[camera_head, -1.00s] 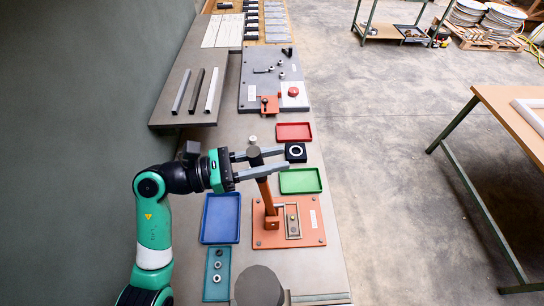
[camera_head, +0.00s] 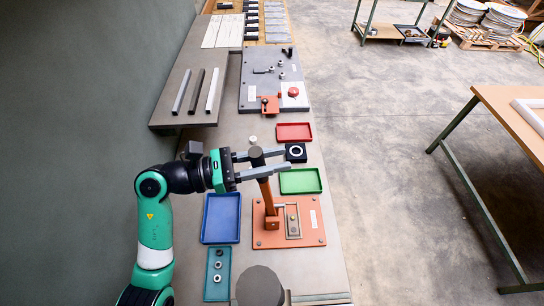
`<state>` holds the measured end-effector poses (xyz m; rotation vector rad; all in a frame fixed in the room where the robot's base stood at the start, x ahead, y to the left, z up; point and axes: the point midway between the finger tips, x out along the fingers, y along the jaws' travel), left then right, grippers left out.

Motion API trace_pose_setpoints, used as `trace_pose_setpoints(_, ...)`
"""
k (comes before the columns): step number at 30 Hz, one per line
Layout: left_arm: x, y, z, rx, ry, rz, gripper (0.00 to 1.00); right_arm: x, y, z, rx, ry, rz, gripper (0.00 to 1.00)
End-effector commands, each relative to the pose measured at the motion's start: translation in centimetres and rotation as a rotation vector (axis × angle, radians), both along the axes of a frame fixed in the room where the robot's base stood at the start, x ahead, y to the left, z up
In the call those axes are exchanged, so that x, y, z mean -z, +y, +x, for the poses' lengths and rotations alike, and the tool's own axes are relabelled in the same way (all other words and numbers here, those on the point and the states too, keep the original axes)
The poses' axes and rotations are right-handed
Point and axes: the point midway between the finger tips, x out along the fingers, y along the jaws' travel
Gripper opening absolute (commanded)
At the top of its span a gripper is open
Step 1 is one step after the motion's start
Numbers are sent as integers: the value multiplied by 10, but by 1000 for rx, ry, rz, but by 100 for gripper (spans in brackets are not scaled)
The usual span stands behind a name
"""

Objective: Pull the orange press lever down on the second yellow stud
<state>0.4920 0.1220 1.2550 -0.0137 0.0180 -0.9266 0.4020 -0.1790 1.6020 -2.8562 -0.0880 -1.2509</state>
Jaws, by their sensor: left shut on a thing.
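The orange press lever (camera_head: 266,192) rises tilted from the orange press base (camera_head: 313,238) and ends in a dark grey knob (camera_head: 256,156). My left gripper (camera_head: 278,161) reaches in from the left, with one finger on each side of the knob. It is shut on the lever at its top end. A narrow metal plate (camera_head: 293,221) with small round parts lies on the base beside the lever foot. I cannot make out a yellow stud. My right gripper is not in view.
A green tray (camera_head: 301,190) and a black block with a white ring (camera_head: 296,152) stand close to the fingertips. A blue tray (camera_head: 221,236) and a teal tray with nuts (camera_head: 217,290) lie to the left. A red tray (camera_head: 294,139) is farther back.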

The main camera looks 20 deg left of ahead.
Motion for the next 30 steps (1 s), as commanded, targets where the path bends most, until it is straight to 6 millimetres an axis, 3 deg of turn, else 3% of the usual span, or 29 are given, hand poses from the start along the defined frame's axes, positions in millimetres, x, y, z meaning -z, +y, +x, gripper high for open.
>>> trace_pose_setpoints(6, -10, -42, 18, 8, 69, 137, 0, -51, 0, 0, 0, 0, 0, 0)
trace_pose_setpoints(12, 9, -92, 43, 7, 160, 323, 0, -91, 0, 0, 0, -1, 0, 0)
trace_pose_setpoints(18, 30, -116, 55, 2, 209, 428, 0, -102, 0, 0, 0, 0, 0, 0)
trace_pose_setpoints(28, 34, -118, 57, 0, 210, 440, 0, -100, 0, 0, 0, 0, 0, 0)
trace_pose_setpoints(29, 34, -118, 57, 0, 210, 440, 40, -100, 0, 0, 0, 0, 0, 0)
trace_pose_setpoints(30, 34, -118, 57, 0, 211, 439, 47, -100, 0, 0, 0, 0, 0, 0)
